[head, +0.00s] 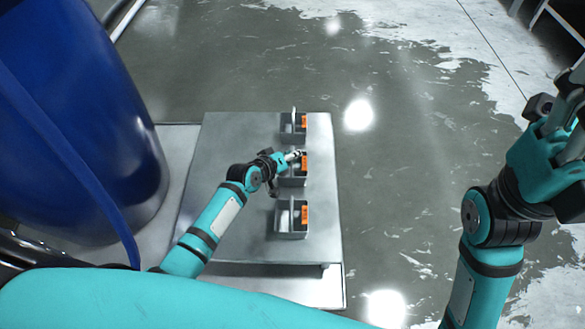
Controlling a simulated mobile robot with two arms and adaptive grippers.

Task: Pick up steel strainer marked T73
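Three small steel strainers with orange tags stand in a row along the right side of a metal platform (240,140): a far one (288,129), a middle one (293,181) and a near one (289,222). The tag marks are too small to read, so I cannot tell which is T73. My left gripper (294,156) is at the middle strainer, over its upper left part, and partly hides it. I cannot tell whether its fingers are closed on anything. My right gripper (562,112) is raised at the right edge, away from the strainers and partly cut off.
A large blue barrel (75,110) stands left of the platform, with a blue hose or strap along it. Wet, patchy concrete floor (410,150) lies open to the right. A rack or bench frame (560,22) shows at the top right corner.

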